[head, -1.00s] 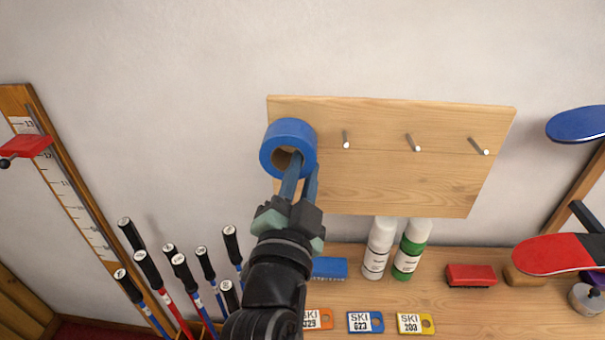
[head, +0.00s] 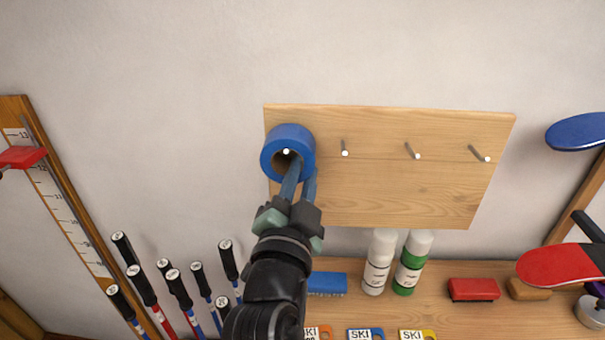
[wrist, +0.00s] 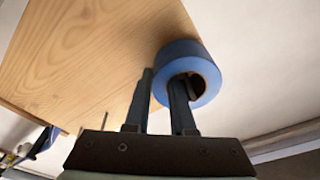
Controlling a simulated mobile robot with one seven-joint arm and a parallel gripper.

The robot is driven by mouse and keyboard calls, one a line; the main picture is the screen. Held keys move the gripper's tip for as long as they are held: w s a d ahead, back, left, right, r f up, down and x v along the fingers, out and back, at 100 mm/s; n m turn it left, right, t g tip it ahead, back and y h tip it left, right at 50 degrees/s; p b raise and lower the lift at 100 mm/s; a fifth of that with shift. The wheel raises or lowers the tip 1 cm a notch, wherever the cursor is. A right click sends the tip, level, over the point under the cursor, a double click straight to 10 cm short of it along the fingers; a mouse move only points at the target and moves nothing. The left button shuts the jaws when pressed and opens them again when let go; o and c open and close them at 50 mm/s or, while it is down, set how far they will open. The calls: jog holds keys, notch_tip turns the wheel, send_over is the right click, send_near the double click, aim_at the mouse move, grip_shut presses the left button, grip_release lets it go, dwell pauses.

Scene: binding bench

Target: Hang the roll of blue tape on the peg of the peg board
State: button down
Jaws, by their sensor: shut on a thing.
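The roll of blue tape (head: 304,142) is at the left end of the wooden peg board (head: 400,200). The white tip of a peg (head: 286,151) shows inside the roll's hole, so the roll is around that peg. My gripper (head: 300,170) reaches up from below and is shut on the roll's lower wall, one finger in the hole and one outside. In the wrist view the roll (wrist: 205,57) sits at the fingertips, against the board (wrist: 80,50). The peg's base is hidden by the roll, and whether the roll touches the board is unclear.
Three bare pegs, the nearest one (head: 344,149) among them, stick out to the right. Below are a white bottle (head: 378,262), a green bottle (head: 411,264), a blue brush (head: 326,284) and a red brush (head: 473,289). Several ski poles (head: 178,287) stand at lower left.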

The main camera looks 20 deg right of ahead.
jog(key=shift+f, duration=0.25)
jog(key=c, duration=1.1)
grip_release()
jog(key=o, duration=0.6)
jog(key=shift+r, duration=0.1)
jog(key=shift+o, duration=0.3)
jog(key=shift+r, duration=0.1)
jog(key=shift+r, duration=0.1)
jog(key=shift+r+b+v, duration=0.15)
jog(key=shift+b+v, duration=0.2)
jog(key=shift+v, duration=0.85)
jog(key=shift+r+b+v, duration=0.1)
jog(key=shift+b+v, duration=0.25)
jog(key=shift+v, duration=0.8)
jog(key=v, duration=0.1)
jog(key=b+v, duration=0.1)
jog(key=v, duration=0.1)
jog(key=d+v, duration=0.1)
jog(key=v, duration=0.1)
jog(key=shift+s+a+r+b, duration=0.1)
jog(key=shift+s+r+b, duration=0.1)
jog(key=shift+s+b, duration=0.25)
